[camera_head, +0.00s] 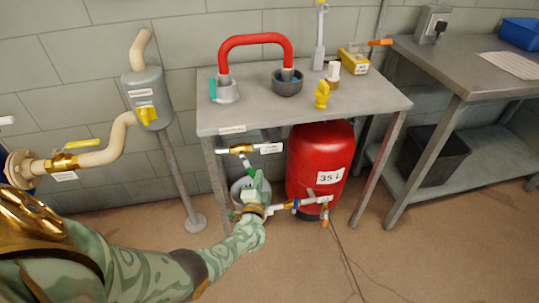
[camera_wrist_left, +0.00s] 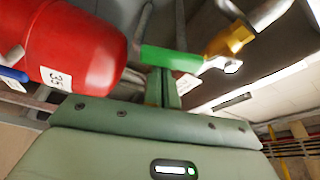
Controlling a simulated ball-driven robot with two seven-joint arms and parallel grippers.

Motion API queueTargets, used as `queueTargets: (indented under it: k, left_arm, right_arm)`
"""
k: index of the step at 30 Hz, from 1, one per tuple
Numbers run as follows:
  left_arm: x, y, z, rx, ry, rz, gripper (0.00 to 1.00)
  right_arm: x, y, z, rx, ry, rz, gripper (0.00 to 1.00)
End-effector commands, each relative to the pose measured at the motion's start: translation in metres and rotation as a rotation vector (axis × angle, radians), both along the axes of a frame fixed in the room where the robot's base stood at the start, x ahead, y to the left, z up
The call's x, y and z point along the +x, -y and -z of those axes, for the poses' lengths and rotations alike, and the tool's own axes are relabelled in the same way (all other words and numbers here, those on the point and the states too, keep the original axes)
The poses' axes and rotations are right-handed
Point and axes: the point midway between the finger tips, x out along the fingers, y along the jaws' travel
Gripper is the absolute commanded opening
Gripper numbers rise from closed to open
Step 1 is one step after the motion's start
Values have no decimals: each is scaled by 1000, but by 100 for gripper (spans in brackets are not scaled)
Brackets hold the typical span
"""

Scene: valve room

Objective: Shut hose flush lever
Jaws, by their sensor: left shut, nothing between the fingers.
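Under the small grey table, a brass valve (camera_head: 240,149) on a white pipe has a green lever (camera_head: 247,164) slanting down and right from it. In the left wrist view the green lever (camera_wrist_left: 171,58) lies across the tips of my left gripper, and the brass valve (camera_wrist_left: 229,40) is to its right. My left gripper (camera_head: 257,183) reaches in under the table's front edge, just below the lever. Its fingers (camera_wrist_left: 163,80) are shut with nothing between them. They look close to the lever; I cannot tell whether they touch. My right gripper is not in view.
A red tank (camera_head: 320,150) labelled 35 L stands right of the gripper, with a blue-handled valve (camera_head: 295,204) low in front. A pipe post (camera_head: 180,175) stands left.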

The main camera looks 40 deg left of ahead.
Motion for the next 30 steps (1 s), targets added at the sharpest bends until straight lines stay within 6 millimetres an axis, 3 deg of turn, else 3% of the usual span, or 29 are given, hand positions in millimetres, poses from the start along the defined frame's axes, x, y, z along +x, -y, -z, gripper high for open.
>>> queueTargets:
  k: [6,18,30]
  left_arm:
    - [-10,-9,3,108,-126,-2,0]
    - [-20,-18,9,218,-255,-1,0]
    - [-22,-20,10,233,-272,-3,0]
  right_arm:
    - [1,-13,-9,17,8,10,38]
    - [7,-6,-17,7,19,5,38]
    - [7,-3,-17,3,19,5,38]
